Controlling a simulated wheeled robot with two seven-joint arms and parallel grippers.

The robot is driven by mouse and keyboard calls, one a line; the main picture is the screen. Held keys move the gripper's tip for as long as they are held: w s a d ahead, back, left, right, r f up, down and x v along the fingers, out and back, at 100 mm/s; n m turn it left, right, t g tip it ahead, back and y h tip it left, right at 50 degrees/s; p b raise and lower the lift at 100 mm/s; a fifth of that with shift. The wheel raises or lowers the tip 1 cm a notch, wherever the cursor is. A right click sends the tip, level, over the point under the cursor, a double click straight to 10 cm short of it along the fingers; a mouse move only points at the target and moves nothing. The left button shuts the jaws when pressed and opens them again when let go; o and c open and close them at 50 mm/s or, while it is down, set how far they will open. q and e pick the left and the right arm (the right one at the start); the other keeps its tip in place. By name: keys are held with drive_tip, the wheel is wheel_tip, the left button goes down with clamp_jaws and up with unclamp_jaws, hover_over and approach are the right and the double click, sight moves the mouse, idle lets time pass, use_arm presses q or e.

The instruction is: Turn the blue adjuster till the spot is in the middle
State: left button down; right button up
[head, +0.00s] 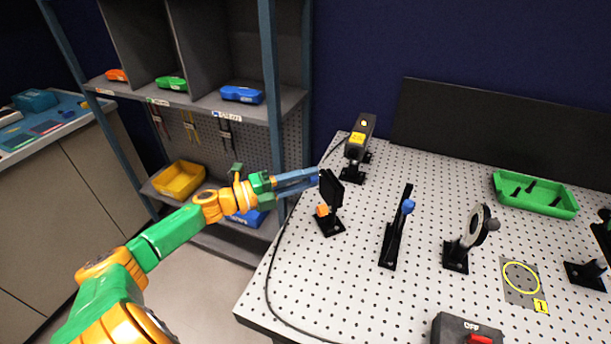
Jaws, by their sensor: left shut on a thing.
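My left gripper (316,177) reaches in from the left to the back of a black mirror mount (331,190) on the perforated table. Its blue-grey fingers are shut at the mount's upper left, on the blue adjuster, which the fingertips mostly hide. An orange adjuster (322,210) shows lower on the same mount. A round white-faced target (474,228) stands upright on a black post to the right. I cannot make out a light spot on it. My right gripper is not in view.
A laser box (358,138) stands behind the mount. A slim black mount with a blue knob (408,206) stands between mount and target. A green tray (536,194), a yellow ring marking (521,277) and a switch box (466,330) are farther right. A cable runs along the table's left edge.

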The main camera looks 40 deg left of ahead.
use_arm(q)
drive_tip(key=shift+n, duration=0.8)
drive_tip(key=c, duration=0.6)
unclamp_jaws()
drive_tip(key=v, duration=0.7)
